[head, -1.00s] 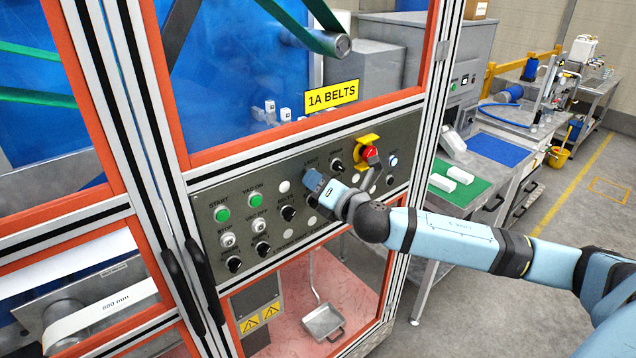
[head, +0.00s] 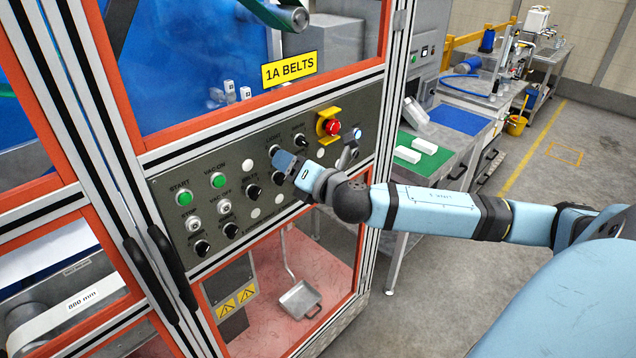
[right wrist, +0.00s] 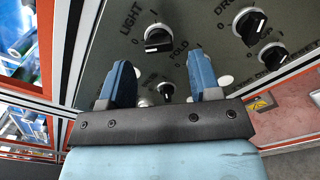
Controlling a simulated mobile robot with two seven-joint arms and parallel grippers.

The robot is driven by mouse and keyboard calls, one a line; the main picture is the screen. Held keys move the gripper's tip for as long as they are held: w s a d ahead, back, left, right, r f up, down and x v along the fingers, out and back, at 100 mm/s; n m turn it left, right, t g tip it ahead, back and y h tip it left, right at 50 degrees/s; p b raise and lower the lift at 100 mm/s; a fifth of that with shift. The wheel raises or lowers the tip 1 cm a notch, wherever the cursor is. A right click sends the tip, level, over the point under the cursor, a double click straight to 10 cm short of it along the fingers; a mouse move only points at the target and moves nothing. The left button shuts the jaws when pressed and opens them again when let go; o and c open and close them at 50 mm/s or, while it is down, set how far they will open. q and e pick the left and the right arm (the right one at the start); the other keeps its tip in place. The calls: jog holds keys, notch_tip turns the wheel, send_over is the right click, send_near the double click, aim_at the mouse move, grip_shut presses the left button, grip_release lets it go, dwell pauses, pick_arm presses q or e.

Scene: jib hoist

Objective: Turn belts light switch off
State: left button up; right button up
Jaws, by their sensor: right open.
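The belts light switch, a black rotary knob under the label LIGHT, is on the grey control panel (head: 190,242). In the right wrist view the LIGHT knob (right wrist: 158,38) shows just beyond the fingertips, with a white mark on it. In the head view my right gripper (head: 284,160) is at the panel, just below the LIGHT label, and partly covers that area. In the right wrist view its two blue fingers (right wrist: 160,66) are apart, with nothing held between them. Another black knob shows lower down in the gap between them. My left gripper is not in view.
A red emergency stop button (head: 332,128) in a yellow guard is right of the gripper. Green buttons (head: 183,198) and more black knobs crowd the panel. A yellow 1A BELTS sign (head: 289,69) hangs above. A bench with a green mat (head: 430,142) stands at the right.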

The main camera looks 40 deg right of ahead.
jog(key=s+b, duration=0.3)
jog(key=s, duration=0.7)
jog(key=shift+s+d, duration=0.3)
jog(key=shift+d, duration=0.15)
jog(key=s+a+f+m+g, duration=0.2)
jog(key=f+m, duration=0.4)
jog(key=f, duration=0.6)
jog(key=s+a+f+m+g, duration=0.25)
jog(key=f+m, duration=0.45)
jog(key=f, duration=0.5)
jog(key=s+a+f+m+g+y, duration=0.2)
jog(key=s+a+f+m, duration=0.7)
jog(key=a+f+m, duration=0.3)
notch_tip(320, 180, down, 3)
jog(key=shift+a+r, duration=0.15)
jog(key=shift+a, duration=0.4)
